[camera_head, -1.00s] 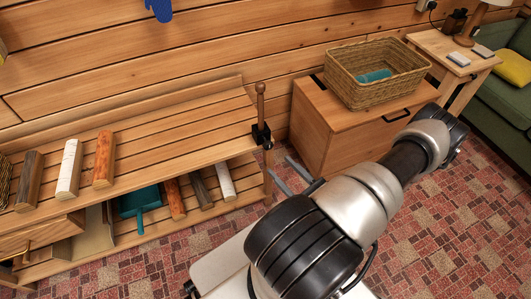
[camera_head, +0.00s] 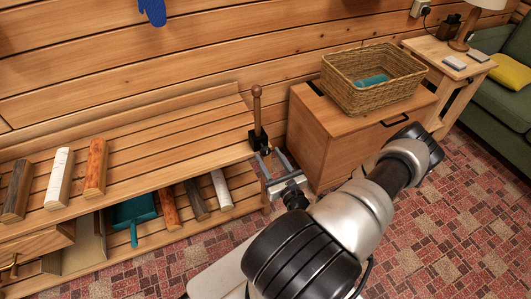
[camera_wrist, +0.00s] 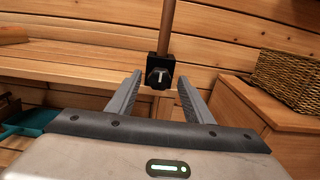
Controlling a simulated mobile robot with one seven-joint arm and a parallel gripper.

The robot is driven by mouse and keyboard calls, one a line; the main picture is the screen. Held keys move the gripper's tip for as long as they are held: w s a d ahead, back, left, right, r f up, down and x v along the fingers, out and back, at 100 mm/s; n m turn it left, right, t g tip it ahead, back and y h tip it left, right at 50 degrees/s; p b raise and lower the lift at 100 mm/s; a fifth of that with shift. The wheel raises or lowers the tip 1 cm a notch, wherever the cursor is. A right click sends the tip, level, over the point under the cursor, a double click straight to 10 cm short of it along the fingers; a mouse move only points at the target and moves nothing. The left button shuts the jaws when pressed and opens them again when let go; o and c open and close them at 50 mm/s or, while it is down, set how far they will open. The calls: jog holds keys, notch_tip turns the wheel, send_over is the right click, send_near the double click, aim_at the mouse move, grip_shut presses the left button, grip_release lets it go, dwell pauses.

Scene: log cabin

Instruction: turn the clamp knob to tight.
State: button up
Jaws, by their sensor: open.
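The clamp knob (camera_wrist: 160,76) is a dark round knob with a pale T-shaped mark, on the front of a black clamp block (camera_wrist: 154,63). The clamp block (camera_head: 259,140) sits at the right end of the slatted wooden shelf and holds an upright wooden rod (camera_head: 257,105). My gripper (camera_head: 268,158) is in front of the clamp, and its fingers hide the knob in the head view. In the wrist view my gripper (camera_wrist: 157,82) is open, with the knob between and beyond its two fingertips. I cannot tell whether a finger touches it.
A wooden chest (camera_head: 320,135) with a wicker basket (camera_head: 345,92) on top stands close to the right of my gripper. Several logs, including a white one (camera_head: 60,177), lie on the shelf (camera_head: 180,145). A teal dustpan (camera_head: 133,212) lies below. The patterned floor at front right is clear.

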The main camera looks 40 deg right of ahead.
aim_at(267, 153)
jog(key=shift+b+x, duration=0.3)
jog(key=shift+x, duration=1.55)
jog(key=c, duration=1)
